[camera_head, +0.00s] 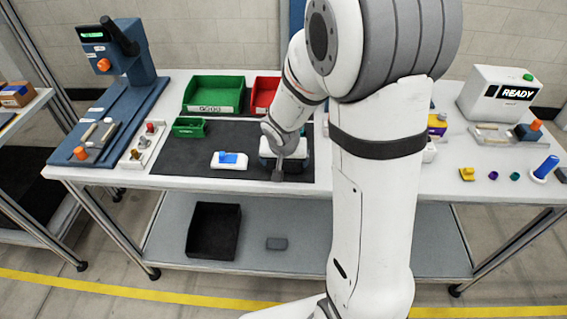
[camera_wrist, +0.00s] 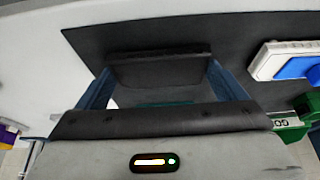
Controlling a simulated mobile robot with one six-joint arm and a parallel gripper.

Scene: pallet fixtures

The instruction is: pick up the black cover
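My gripper (camera_head: 280,165) is low over the front part of the black mat, in the middle of the table. In the wrist view, a dark slab-like piece (camera_wrist: 160,70) lies ahead of my gripper's body, between two blue side parts. It may be the black cover, but I cannot be sure.
A white case with a blue top (camera_head: 228,160) stands left of my gripper, also in the wrist view (camera_wrist: 290,62). Green (camera_head: 213,95) and red (camera_head: 264,94) bins stand behind. A blue press (camera_head: 118,62) is far left. A black bin (camera_head: 213,232) is on the lower shelf.

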